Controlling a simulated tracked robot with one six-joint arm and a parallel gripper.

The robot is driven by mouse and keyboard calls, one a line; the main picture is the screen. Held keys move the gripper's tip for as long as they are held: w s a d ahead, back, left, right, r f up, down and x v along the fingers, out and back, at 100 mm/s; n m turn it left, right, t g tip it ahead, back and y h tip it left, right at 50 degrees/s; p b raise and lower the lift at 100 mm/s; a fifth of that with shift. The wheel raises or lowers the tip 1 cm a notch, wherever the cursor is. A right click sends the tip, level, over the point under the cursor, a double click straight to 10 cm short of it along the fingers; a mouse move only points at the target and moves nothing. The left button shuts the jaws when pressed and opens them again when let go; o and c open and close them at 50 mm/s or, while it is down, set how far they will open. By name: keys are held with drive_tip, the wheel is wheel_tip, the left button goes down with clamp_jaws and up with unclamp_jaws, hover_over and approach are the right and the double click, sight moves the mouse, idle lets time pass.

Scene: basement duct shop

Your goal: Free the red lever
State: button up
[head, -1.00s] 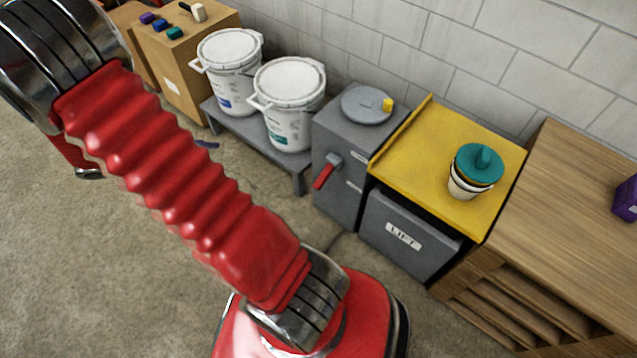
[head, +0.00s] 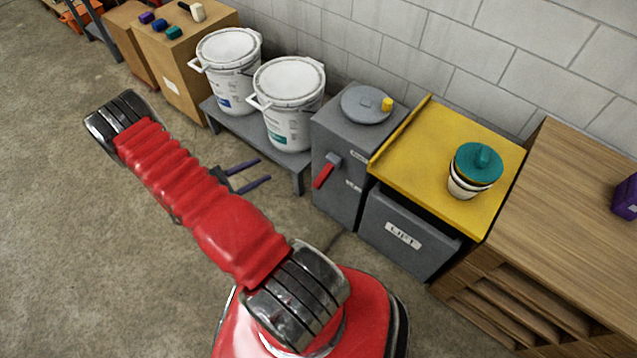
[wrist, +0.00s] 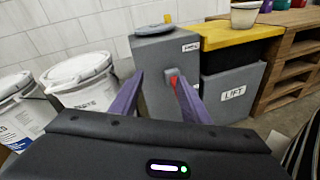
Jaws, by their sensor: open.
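The red lever (head: 323,175) slants down and to the left from a small grey mount on the front of a grey cabinet (head: 336,205). A round grey disc with a yellow knob (head: 387,104) sits on the cabinet's top. My gripper (head: 262,171) is open, its two purple fingers pointing toward the cabinet from the left, apart from the lever. In the wrist view the lever (wrist: 173,80) shows small between the fingers (wrist: 155,92), partly hidden by the right one. Nothing is between the fingertips.
White buckets (head: 289,105) stand on a low grey bench (head: 298,172) at left. Floor before them is clear.

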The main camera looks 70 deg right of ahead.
drive_tip(key=s+d+f+n+h, duration=0.1)
drive_tip(key=s+f+n, duration=0.15)
drive_tip(key=f, duration=0.25)
drive_tip(key=s+f+n+h, duration=0.1)
drive_tip(key=s+f, duration=0.2)
drive_tip(key=f, duration=0.2)
drive_tip(key=n+t+h, duration=0.2)
drive_tip(key=n+t, duration=0.1)
approach(318, 184)
drive_tip(key=w+v, duration=0.1)
drive_tip(key=v, duration=0.2)
drive_tip(key=shift+s+f, duration=0.1)
drive_tip(key=shift+f, duration=0.25)
drive_tip(key=shift+d, duration=0.2)
drive_tip(key=shift+s+x, duration=0.15)
drive_tip(key=shift+x, duration=3.25)
drive_tip(key=shift+s+x, duration=0.1)
drive_tip(key=shift+x, duration=3.25)
drive_tip(key=shift+a+f, duration=0.1)
drive_tip(key=shift+f, duration=0.05)
drive_tip(key=shift+c, duration=0.4)
drive_tip(key=shift+g+y, duration=0.3)
clamp_jaws()
